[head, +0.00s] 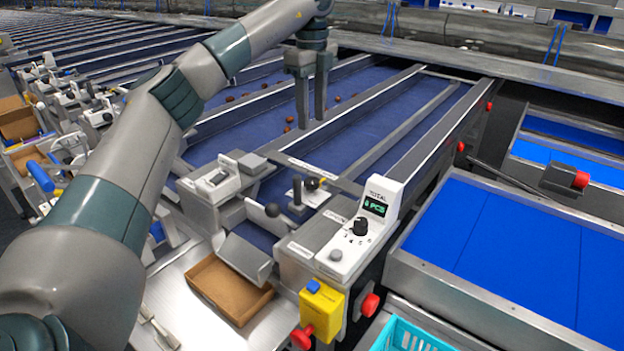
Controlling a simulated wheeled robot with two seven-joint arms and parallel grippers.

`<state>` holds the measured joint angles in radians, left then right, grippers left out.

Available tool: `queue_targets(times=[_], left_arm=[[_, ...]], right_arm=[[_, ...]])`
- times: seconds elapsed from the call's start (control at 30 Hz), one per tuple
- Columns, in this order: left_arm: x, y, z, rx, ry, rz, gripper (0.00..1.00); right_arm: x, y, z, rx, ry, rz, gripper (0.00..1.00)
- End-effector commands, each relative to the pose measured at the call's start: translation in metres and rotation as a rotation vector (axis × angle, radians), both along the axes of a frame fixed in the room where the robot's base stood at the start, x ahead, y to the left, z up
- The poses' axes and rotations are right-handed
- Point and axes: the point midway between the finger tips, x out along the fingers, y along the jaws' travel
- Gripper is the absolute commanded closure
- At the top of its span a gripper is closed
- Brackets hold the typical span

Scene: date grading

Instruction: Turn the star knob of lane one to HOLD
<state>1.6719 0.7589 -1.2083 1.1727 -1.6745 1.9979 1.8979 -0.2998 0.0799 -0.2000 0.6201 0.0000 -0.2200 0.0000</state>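My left gripper (312,118) hangs with its fingers pointing down over the blue lanes, behind the front controls. Its two fingers are apart, with nothing seen between them. A black knob (361,226) with small figures around it stands on a white control box (346,252), to the right of and nearer than the gripper. The box's display (375,206) reads about "8 PCS" under "TOTAL". I cannot tell for sure that this is the star knob of lane one, and no HOLD mark is legible. The gripper is well apart from the knob. My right gripper is out of view.
Below the box is a yellow unit (322,309) with red knobs (370,304) near it. A cardboard tray (229,291) lies on the metal ledge. Dates (289,119) lie in the lanes. A blue-topped table (500,250) is right.

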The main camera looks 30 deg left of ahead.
Motion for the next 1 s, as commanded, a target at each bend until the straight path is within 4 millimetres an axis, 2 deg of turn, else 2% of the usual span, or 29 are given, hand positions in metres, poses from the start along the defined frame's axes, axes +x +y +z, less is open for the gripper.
queue_targets(times=[0.57, 0.77, 1.0], left_arm=[[0.0, 0.0, -0.007, 0.0, 0.001, -0.001, 0.61], [0.0, 0.0, -0.026, 0.0, 0.002, -0.001, 0.61], [-0.001, 0.0, -0.064, 0.001, 0.003, 0.0, 0.61]], right_arm=[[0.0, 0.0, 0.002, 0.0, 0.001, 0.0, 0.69], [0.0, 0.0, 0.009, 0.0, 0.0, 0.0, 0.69], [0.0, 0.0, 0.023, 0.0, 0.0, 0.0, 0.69]])
